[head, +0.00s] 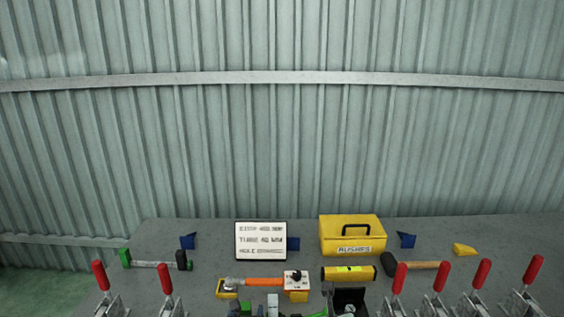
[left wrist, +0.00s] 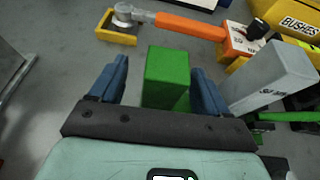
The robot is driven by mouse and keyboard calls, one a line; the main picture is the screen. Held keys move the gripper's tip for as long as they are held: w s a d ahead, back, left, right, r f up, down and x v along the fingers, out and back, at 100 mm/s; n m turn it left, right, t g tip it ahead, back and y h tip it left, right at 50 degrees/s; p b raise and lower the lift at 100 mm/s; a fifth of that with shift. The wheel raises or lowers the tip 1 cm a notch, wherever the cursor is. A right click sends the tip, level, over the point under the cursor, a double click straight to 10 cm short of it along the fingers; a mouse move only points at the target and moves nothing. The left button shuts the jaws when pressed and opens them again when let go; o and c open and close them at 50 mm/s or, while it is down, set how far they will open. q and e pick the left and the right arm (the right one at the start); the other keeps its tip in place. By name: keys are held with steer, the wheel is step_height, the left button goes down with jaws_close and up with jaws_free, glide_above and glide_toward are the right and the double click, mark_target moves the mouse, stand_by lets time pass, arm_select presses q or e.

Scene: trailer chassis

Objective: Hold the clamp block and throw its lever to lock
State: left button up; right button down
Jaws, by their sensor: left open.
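My left gripper (left wrist: 157,75) is open in the left wrist view, its blue fingers spread on either side of a green block (left wrist: 167,68). The fingers look apart from the block, and nothing is held. A grey block (left wrist: 272,78) with dark lettering stands just right of it. In the head view the grey block (head: 272,304) shows at the bottom edge, where the lower parts are cut off. My right gripper is not in view.
An orange-handled tool (head: 262,282) lies behind the blocks. Several red-handled toggle clamps (head: 398,278) stand along the front. A yellow BUSHES box (head: 340,234), a sign (head: 261,254) and a hammer (head: 415,265) sit farther back. A corrugated wall (head: 280,150) closes the rear.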

arm_select(q)
steer(key=b+v, duration=0.2)
steer(key=v, duration=0.2)
steer(key=shift+s, duration=0.25)
steer(key=shift+b+v, duration=0.65)
steer(key=shift+v, duration=0.7)
steer(key=o, duration=0.4)
steer(key=shift+o, duration=0.2)
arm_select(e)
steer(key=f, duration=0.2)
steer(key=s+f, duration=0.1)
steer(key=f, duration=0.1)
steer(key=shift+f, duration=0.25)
arm_select(q)
steer(key=v, duration=1.2)
steer(key=shift+s+f, duration=0.1)
steer(key=shift+s, duration=0.05)
